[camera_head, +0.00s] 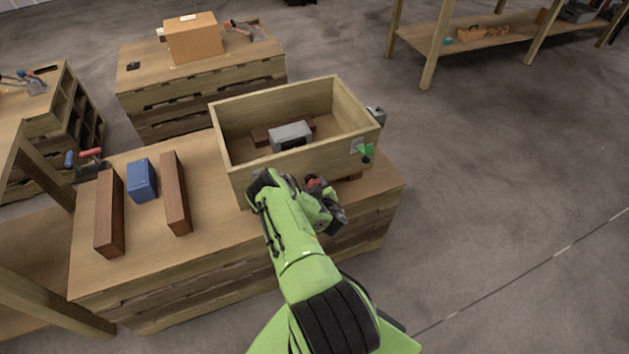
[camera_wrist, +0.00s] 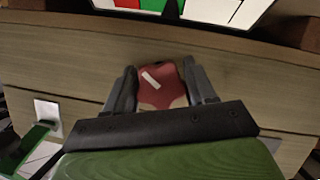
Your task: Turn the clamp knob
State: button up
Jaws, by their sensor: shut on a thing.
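The clamp knob is a red, lobed knob (camera_wrist: 158,88) with a white bar mark, on the front wooden wall of an open box (camera_head: 240,181). In the wrist view the mark slants down to the right. My gripper (camera_wrist: 161,78) has one dark finger on each side of the knob and is shut on it. In the head view my gripper (camera_head: 325,192) reaches the box's front wall, and only a bit of the red knob (camera_head: 313,182) shows past it.
A grey block (camera_head: 291,136) lies inside the box. A green piece (camera_head: 367,152) sits at the front wall's right end. Left on the bench are a blue block (camera_head: 142,181) and two brown bars (camera_head: 109,214) (camera_head: 176,194). The floor at right is clear.

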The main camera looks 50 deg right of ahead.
jog(key=shift+p, duration=0.35)
dwell(0.3)
jog(key=o, duration=0.9)
jog(key=shift+o, duration=0.2)
jog(key=shift+s, duration=0.1)
jog(key=p+v, duration=0.4)
jog(key=v, duration=1.1)
jog(key=shift+s, duration=0.3)
jog(key=shift+r, duration=0.15)
